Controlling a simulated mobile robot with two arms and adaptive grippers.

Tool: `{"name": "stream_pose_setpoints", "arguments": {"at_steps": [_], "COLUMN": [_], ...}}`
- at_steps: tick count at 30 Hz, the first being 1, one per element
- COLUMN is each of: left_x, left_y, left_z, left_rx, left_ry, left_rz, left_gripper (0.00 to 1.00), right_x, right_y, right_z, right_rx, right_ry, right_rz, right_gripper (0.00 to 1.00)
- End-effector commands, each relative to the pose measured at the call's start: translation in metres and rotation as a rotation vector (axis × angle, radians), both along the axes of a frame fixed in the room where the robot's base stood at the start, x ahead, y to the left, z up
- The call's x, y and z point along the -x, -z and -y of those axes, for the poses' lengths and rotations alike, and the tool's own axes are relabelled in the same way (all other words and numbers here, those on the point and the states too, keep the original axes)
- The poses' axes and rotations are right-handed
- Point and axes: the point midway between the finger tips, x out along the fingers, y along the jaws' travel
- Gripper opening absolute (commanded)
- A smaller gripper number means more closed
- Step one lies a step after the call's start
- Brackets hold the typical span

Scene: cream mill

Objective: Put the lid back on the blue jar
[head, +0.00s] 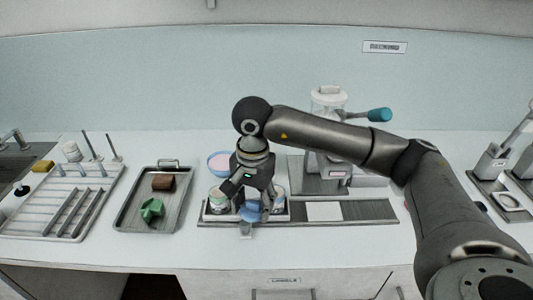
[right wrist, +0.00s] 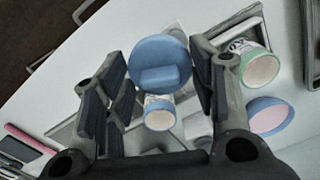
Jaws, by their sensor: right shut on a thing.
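My right gripper (head: 246,205) hangs over the tray at the middle of the counter. It is shut on the blue lid (right wrist: 161,62), a round disc with a raised grip, which sits between the fingers in the right wrist view. The lid also shows in the head view (head: 251,212). The blue jar (right wrist: 159,114) has a blue rim and pale contents. It shows open behind the lid in the right wrist view, apart from the lid in the picture. The gap between them is hard to judge. In the head view the gripper and lid largely hide this jar. My left gripper is out of view.
A green-rimmed jar (right wrist: 258,68) stands beside the blue jar. A blue bowl with pink contents (head: 219,161) lies behind. A metal tray (head: 128,222) with a green and a brown piece is left. A mill (head: 328,105) with a teal handle stands behind my right arm.

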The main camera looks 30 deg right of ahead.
Motion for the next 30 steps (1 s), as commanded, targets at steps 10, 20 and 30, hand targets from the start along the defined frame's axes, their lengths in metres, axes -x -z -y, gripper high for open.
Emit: {"name": "stream_pose_setpoints", "arguments": {"at_steps": [10,20,30], "left_x": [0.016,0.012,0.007], "left_y": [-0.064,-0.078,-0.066], "left_z": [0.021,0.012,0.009], "left_rx": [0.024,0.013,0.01], "left_ry": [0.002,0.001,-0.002], "left_rz": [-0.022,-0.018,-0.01], "left_gripper": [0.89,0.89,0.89], "right_x": [-0.039,-0.048,-0.048], "right_y": [-0.029,-0.028,-0.009], "right_z": [0.063,0.091,0.091], "right_rx": [0.009,0.024,0.024], "right_ry": [0.854,1.194,1.2], "right_rz": [-0.022,-0.025,-0.025], "right_gripper": [0.42,0.42,0.42]}}
